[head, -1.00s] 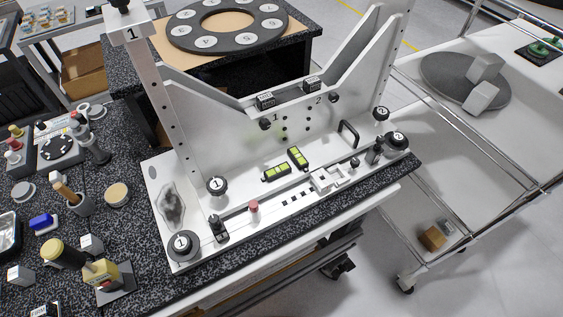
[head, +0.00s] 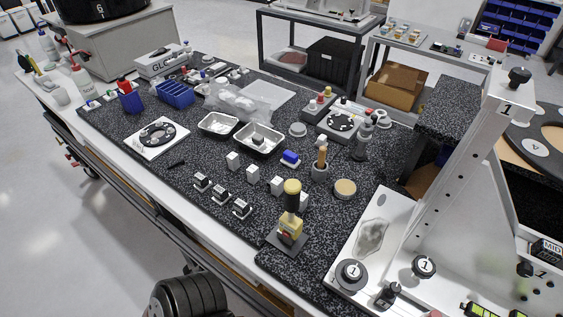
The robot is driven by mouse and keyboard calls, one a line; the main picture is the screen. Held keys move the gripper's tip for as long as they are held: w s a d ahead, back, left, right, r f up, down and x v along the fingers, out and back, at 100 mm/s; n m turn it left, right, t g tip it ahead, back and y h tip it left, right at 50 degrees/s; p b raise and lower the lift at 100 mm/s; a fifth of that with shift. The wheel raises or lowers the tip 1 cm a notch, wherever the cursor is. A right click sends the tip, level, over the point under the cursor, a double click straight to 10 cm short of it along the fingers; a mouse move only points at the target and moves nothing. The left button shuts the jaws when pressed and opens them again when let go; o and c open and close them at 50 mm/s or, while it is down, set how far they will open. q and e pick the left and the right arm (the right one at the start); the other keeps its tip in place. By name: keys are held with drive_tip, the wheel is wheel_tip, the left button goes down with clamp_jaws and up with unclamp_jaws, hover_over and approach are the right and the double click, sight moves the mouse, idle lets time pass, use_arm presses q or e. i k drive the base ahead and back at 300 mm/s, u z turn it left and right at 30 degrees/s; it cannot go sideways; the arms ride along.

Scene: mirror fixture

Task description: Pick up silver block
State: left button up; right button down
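Several small silver-grey blocks stand in a loose row on the speckled dark table. One block (head: 233,160) is at the row's far left, then another block (head: 252,175), then a third block (head: 277,186). One more (head: 303,201) is partly hidden by the yellow-handled tool. Nearer the table's front edge are several blocks with black faces, such as a dark-faced block (head: 220,193). No gripper shows in the head view. A black ribbed part at the bottom edge looks like part of my arm.
A yellow-handled tool (head: 290,220) stands on a dark plate right of the blocks. Behind are metal trays (head: 259,141), a blue block (head: 290,158) and a cup with a wooden handle (head: 320,168). The white fixture (head: 345,240) stands at right. The table's front left is fairly clear.

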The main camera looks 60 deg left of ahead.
sight(232, 160)
drive_tip(key=u, duration=1)
drive_tip(key=k, duration=0.2)
drive_tip(key=u, duration=0.15)
drive_tip(key=i, duration=0.2)
